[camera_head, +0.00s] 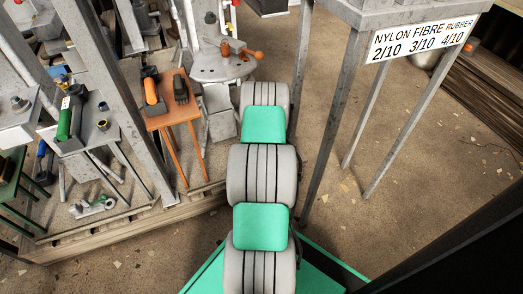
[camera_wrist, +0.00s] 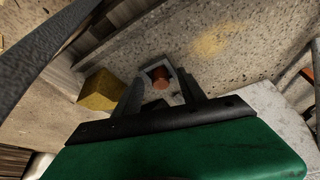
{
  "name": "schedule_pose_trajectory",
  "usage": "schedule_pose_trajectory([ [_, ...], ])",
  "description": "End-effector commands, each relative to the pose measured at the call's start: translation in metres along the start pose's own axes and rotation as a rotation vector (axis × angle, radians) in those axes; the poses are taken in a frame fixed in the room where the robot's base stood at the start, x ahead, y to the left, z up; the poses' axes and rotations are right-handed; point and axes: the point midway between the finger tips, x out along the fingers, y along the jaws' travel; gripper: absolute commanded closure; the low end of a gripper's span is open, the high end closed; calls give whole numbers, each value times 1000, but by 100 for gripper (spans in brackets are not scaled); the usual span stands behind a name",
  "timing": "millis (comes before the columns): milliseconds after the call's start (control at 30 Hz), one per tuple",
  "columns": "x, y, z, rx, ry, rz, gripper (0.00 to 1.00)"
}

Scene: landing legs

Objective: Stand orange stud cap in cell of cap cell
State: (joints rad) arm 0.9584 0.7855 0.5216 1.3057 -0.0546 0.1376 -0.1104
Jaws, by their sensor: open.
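In the wrist view, my gripper (camera_wrist: 161,76) is open, with its two dark fingers spread apart. A small grey square-walled frame, which looks like the cap cell (camera_wrist: 152,67), surrounds or stands just behind the orange piece. I cannot tell whether the piece is inside it or in front of it. In the head view my arm hides the gripper, and I cannot make out the cap or cell with certainty.
A yellow block (camera_wrist: 100,90) lies left of my fingers in the wrist view. In the head view, a round grey table (camera_head: 222,68) with orange-handled parts stands beyond my arm. An orange stool (camera_head: 172,112) is to its left, and a metal stand with a sign (camera_head: 423,38) to the right.

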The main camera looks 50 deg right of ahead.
Motion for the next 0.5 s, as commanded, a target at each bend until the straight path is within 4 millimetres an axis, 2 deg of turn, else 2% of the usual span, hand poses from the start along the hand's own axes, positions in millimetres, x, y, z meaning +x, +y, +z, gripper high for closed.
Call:
schedule_pose_trajectory([
  [167,-14,0,-3,0,2,0,52],
  [400,-64,0,-3,1,1,0,52],
  [500,-75,0,-2,1,0,0,52],
])
